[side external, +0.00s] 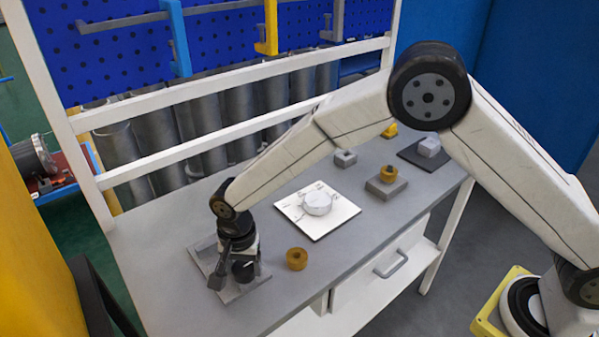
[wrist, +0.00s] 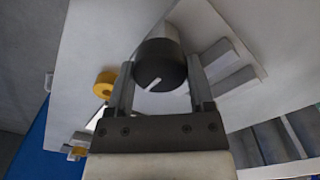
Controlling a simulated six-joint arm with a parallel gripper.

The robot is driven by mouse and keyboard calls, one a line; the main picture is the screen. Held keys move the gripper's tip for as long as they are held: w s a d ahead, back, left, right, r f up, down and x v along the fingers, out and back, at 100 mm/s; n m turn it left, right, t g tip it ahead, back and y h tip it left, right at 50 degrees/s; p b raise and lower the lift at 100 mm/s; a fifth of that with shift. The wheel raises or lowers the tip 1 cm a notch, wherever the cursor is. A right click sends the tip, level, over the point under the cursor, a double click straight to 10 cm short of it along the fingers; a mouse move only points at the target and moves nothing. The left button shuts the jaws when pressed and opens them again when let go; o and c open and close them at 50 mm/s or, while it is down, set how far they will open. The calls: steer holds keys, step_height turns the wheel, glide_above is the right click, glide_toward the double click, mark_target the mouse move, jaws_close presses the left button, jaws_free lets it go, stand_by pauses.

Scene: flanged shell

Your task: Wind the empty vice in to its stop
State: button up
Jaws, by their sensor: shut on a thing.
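The vice (side external: 207,262) is a grey metal fixture at the left end of the bench. In the wrist view its two parallel grey bars (wrist: 235,80) show to the right of my gripper, with a narrow gap between them and no part seen in it. A round black knob (wrist: 161,66) with a white pointer line stands beside them, its line slanting toward the lower left. My gripper (wrist: 160,92) is shut on this knob, one finger on each side. In the side view my gripper (side external: 238,262) points down over the vice and hides much of it.
A bronze ring-shaped part (side external: 297,259) lies on the bench just right of the vice. A white plate with a round white piece (side external: 318,203) lies farther back. A grey block (side external: 384,189) bearing a bronze part, a small grey block (side external: 345,158) and a dark mat (side external: 408,152) lie beyond.

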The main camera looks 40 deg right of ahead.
mark_target(243, 267)
stand_by(0.4)
steer(key=o, duration=1.2)
steer(key=shift+o, duration=0.2)
steer(key=shift+r, duration=0.1)
steer(key=shift+r, duration=3.85)
steer(key=s+d+r+n+t, duration=0.1)
steer(key=s+d+n, duration=0.1)
steer(key=d, duration=0.6)
steer(key=s+d+r+n, duration=0.1)
steer(key=s+d+n, duration=0.15)
steer(key=d, duration=0.55)
steer(key=s+d+n+t, duration=0.1)
steer(key=s+d+n, duration=0.3)
steer(key=s+d, duration=0.6)
steer(key=shift+s+d+f+t, duration=0.3)
steer(key=shift+s+f, duration=0.1)
steer(key=shift+s, duration=0.3)
